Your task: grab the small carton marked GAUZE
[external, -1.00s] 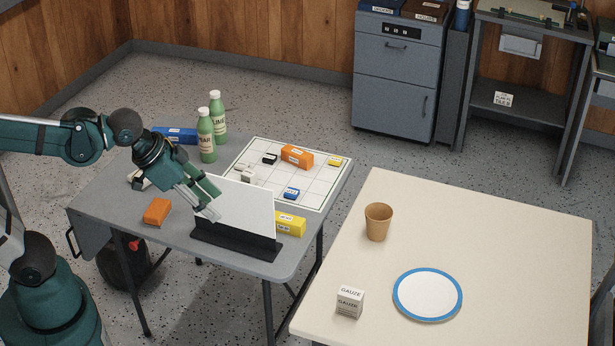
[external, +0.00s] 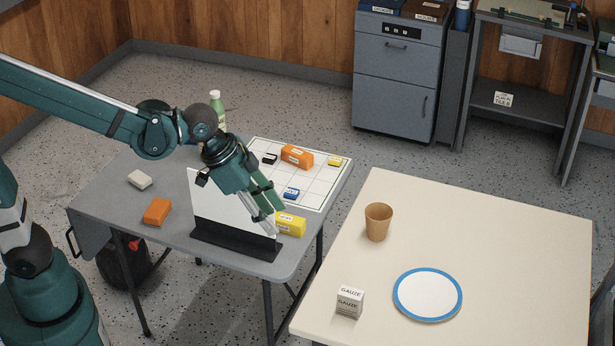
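The small carton marked GAUZE (external: 349,302) is white with dark lettering. It stands upright near the front left of the cream table (external: 500,225). Nothing hides the carton.
A brown cup (external: 378,222) and a blue-rimmed plate (external: 428,295) stand on the cream table. The white panel in a black base (external: 235,245), a yellow box (external: 290,225) and an orange block (external: 157,211) are on the grey table (external: 150,240). A gap separates the tables.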

